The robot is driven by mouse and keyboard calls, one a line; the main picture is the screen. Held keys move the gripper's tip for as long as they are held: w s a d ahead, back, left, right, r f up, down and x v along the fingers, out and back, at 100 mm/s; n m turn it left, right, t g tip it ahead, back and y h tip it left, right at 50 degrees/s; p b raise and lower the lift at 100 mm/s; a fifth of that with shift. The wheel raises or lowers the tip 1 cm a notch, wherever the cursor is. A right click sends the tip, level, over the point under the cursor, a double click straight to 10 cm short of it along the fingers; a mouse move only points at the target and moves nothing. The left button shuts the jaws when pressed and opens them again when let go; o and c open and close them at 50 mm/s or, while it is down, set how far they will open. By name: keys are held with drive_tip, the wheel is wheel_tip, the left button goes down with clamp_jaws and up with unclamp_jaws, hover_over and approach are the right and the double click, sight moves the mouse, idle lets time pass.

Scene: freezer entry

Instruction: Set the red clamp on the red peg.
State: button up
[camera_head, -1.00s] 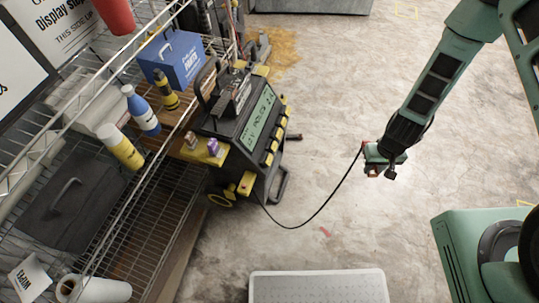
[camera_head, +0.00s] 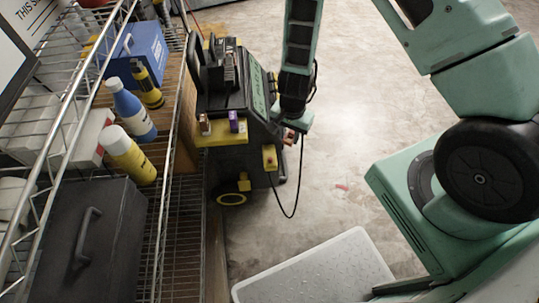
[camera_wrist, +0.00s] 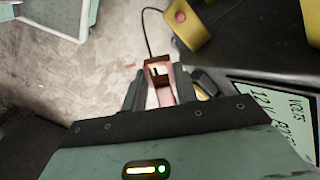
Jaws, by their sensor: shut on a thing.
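My gripper (camera_head: 293,128) is shut on the red clamp (camera_wrist: 158,72), which sits between the two fingers in the wrist view. In the head view the clamp (camera_head: 289,139) shows only partly below the gripper, at the right side of the black battery charger (camera_head: 226,100). A black cable (camera_head: 297,190) hangs from it in a loop. The red peg (camera_wrist: 180,16) is a small round red end on a yellow bracket (camera_wrist: 190,36), ahead and slightly right of the clamp and apart from it. In the head view the bracket (camera_head: 269,158) is left of and below the gripper.
A wire shelf (camera_head: 165,225) at left holds a blue box (camera_head: 137,52), bottles and a black toolbox (camera_head: 85,240). Another yellow ledge (camera_head: 220,133) on the charger carries a brown piece and a purple piece. A pale tray (camera_head: 315,270) lies below.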

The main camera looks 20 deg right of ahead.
sight(271, 158)
drive_tip(key=a+m+b, duration=0.1)
drive_tip(key=a+m, duration=0.1)
drive_tip(key=a+f+m+b, duration=0.1)
drive_tip(key=b, duration=0.1)
drive_tip(key=a+f+m+b, duration=0.1)
drive_tip(key=a+m+b, duration=0.1)
drive_tip(key=shift+w+a+f+m, duration=0.15)
drive_tip(key=shift+w+a+m, duration=0.15)
drive_tip(key=shift+w+a, duration=0.1)
drive_tip(key=shift+p, duration=0.35)
drive_tip(key=shift+f+b, duration=1.6)
drive_tip(key=shift+f, duration=0.4)
drive_tip(key=shift+r+p, duration=0.1)
drive_tip(key=shift+p, duration=0.5)
drive_tip(key=shift+f, duration=0.35)
drive_tip(key=shift+r, duration=0.25)
